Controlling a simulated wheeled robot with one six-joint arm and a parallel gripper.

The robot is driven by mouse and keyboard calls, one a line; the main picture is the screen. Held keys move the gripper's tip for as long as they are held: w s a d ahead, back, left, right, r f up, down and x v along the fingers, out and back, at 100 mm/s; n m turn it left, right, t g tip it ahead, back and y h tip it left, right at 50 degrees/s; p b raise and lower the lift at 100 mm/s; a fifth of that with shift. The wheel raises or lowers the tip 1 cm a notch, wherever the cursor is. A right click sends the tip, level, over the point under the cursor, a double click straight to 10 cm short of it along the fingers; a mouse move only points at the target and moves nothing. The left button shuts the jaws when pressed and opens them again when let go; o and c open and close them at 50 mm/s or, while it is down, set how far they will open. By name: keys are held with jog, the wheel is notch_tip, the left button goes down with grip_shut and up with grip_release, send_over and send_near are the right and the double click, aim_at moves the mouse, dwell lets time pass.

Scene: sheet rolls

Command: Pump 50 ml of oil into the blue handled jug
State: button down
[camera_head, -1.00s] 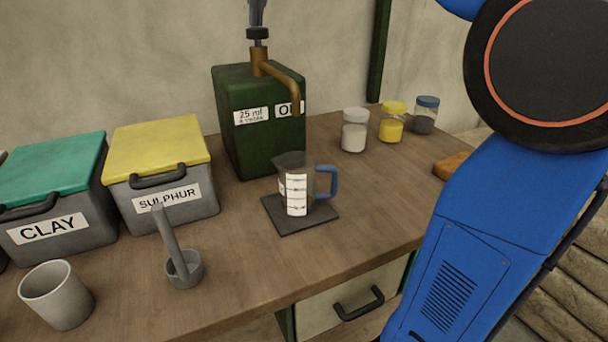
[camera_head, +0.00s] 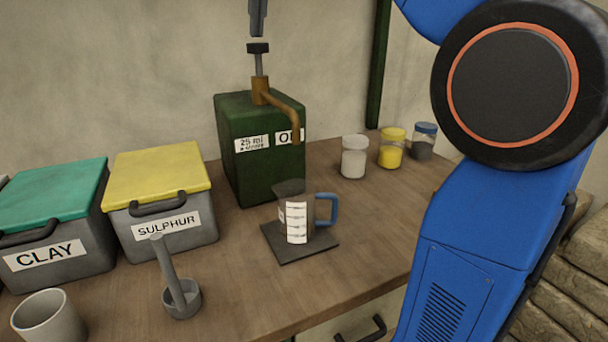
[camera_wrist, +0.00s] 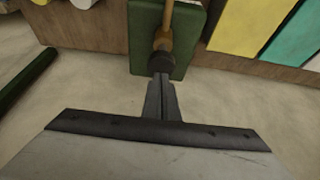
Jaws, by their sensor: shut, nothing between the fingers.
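The green oil dispenser (camera_head: 235,172) stands at the back of the bench, with a brass spout and a black-topped plunger (camera_head: 258,47) rising from it. The grey jug (camera_head: 297,222) with a blue handle stands upright on a dark square plate under the spout; I cannot make out its oil level. My gripper (camera_head: 257,34) is shut and empty, just above the plunger knob with a small gap. In the wrist view, my shut fingers (camera_wrist: 161,82) point at the plunger knob (camera_wrist: 161,61), with the green dispenser (camera_wrist: 143,38) beyond.
Lidded bins marked CLAY (camera_head: 60,262) and SULPHUR (camera_head: 170,222) stand at left. A ladle-like scoop (camera_head: 180,300) and a pale cup (camera_head: 48,318) are in front. White (camera_head: 353,160), yellow (camera_head: 391,152) and blue-lidded (camera_head: 424,143) jars stand at back right. My blue arm covers the right side.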

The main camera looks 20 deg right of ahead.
jog(key=shift+f, duration=0.45)
dwell(0.5)
jog(key=shift+f, duration=1.7)
jog(key=shift+r, duration=2.15)
jog(key=shift+r, duration=0.15)
